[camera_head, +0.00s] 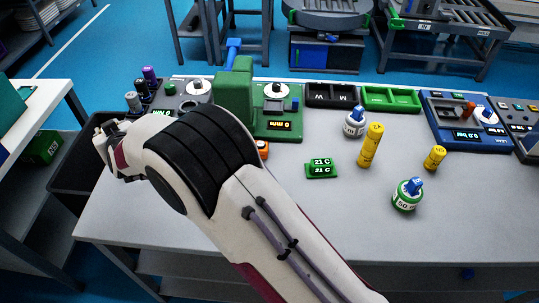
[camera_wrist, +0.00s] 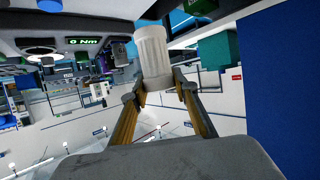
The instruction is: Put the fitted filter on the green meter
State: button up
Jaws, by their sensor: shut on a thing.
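In the wrist view my gripper (camera_wrist: 160,90) is shut on a pale grey ribbed cylinder, which looks like a filter (camera_wrist: 152,52). It stands out beyond the fingertips. In the head view the gripper is at the far left and mostly hidden behind my arm, so the hold does not show there. A green meter (camera_head: 285,125) with a round white dial and a lit display stands at the back of the table, right of my arm.
Silver, black and purple cylinders (camera_head: 150,73) stand at the back left, close to my wrist. A tall green block (camera_head: 235,92) stands between the meters. Black (camera_head: 331,103) and green (camera_head: 391,108) trays, bottles and yellow cylinders (camera_head: 371,146) are to the right.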

jog(key=w+d+r+m+t+h, duration=0.1)
jog(key=w+d+m+h, duration=0.1)
jog(key=d, duration=0.8)
jog(key=w+d+r+m+t+h, duration=0.1)
jog(key=w+d+m+h, duration=0.2)
jog(key=d, duration=0.7)
jog(key=w+d+r+m+t+h, duration=0.1)
jog(key=w+d+m+h, duration=0.2)
jog(key=d, duration=0.7)
jog(key=shift+w+d+r+t, duration=0.15)
jog(key=shift+w+t, duration=0.25)
jog(key=shift+w, duration=0.95)
jog(key=m+g+h, duration=0.2)
jog(key=m+h, duration=0.6)
jog(key=h, duration=0.1)
send_over(322, 162)
jog(key=shift+r, duration=0.35)
jog(key=shift+f, duration=0.15)
jog(key=shift+f, duration=2.95)
jog(key=shift+f, duration=1.9)
jog(key=shift+f, duration=0.1)
